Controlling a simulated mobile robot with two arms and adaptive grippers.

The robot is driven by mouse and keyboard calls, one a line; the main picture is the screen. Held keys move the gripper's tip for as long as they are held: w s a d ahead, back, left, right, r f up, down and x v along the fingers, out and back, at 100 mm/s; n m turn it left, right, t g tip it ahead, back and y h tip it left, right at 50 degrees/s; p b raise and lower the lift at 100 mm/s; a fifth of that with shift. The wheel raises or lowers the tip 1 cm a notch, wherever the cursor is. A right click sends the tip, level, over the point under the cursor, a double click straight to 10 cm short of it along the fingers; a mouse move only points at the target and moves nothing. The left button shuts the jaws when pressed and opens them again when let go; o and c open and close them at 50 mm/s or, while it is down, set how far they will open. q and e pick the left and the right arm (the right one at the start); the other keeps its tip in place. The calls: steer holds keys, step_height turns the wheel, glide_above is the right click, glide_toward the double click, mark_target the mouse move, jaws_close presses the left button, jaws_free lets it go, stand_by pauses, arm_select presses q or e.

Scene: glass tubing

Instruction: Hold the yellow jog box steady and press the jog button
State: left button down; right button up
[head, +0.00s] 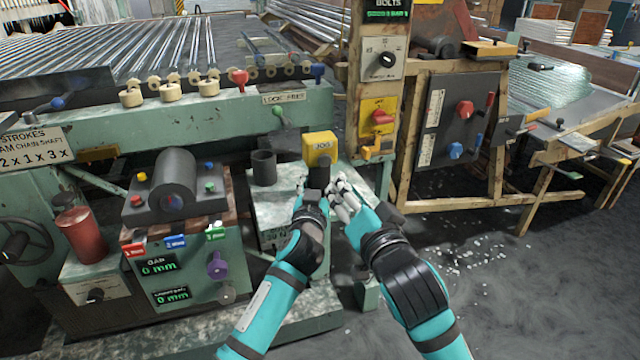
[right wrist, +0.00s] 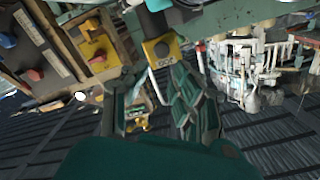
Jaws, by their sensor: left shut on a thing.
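The yellow jog box (head: 320,147) stands upright at the middle of the head view, with a dark part beneath it. Its face carries a JOG label. In the right wrist view the jog box (right wrist: 161,50) shows a dark round button (right wrist: 162,49). My left gripper (head: 311,190) is shut just below the yellow housing, on the box's dark lower part; its fingers partly hide that part. My right gripper (head: 342,193) is just right of and below the box, apart from the button. Its fingers are spread with nothing between them in the wrist view (right wrist: 150,98).
A dark open cylinder (head: 264,167) stands on the pale green machine top left of the box. A yellow switch panel with a red knob (head: 382,117) is on the post at right. A green rail (head: 190,125) runs behind. Glass bits litter the floor at right.

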jaws_close()
stand_by(1.1)
